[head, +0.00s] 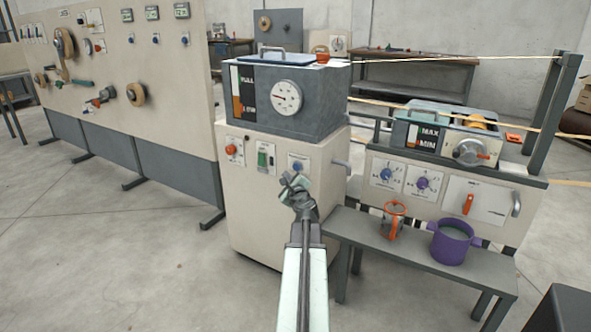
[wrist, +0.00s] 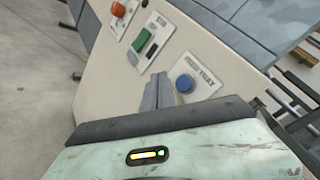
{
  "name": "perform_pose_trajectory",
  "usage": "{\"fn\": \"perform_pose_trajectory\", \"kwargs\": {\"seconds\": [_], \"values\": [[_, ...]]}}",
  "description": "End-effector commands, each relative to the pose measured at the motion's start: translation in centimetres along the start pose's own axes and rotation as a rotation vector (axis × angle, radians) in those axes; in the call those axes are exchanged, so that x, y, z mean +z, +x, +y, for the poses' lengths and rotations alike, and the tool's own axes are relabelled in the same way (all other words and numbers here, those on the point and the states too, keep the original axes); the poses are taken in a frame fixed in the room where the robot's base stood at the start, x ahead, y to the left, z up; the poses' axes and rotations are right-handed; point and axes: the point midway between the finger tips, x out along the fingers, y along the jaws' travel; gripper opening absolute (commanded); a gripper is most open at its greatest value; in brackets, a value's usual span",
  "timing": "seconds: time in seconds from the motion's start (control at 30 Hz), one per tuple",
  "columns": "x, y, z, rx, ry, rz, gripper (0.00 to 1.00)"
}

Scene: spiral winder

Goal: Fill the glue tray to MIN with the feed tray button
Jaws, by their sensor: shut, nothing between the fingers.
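The blue feed tray button (wrist: 185,84) sits on a labelled plate on the front of the cream cabinet; it also shows in the head view (head: 297,166). My gripper (head: 290,180) is shut and empty, in front of that plate. In the wrist view its fingertips (wrist: 160,82) are just left of the button, without covering it; whether they touch the panel I cannot tell. The glue tray (head: 455,115) is on the machine at the right, with a MAX and MIN gauge (head: 428,138) on its front. Its glue level is too small to read.
A grey tank (head: 325,110) with a FULL and LOW gauge and a dial tops the cabinet. A red-orange button (head: 231,149) and a green switch (head: 262,158) are left of the blue one. A bench (head: 400,250) with a purple pot (head: 452,250) stands to the right.

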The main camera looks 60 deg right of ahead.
Motion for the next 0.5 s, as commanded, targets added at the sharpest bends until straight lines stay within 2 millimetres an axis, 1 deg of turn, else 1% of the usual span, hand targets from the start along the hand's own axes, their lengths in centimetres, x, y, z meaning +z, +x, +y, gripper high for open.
{"fn": "perform_pose_trajectory", "kwargs": {"seconds": [0.03, 0.2, 0.3, 0.5], "values": [[-0.5, 0.8, -0.5, -0.001, 0.0, 0.001, 0.0], [-1.5, 2.2, -1.5, 0.0, 0.001, 0.0, 0.0], [-1.7, 2.5, -1.8, 0.0, 0.001, -0.001, 0.0], [-1.8, 2.5, -1.8, 0.001, 0.0, -0.001, 0.0]]}}
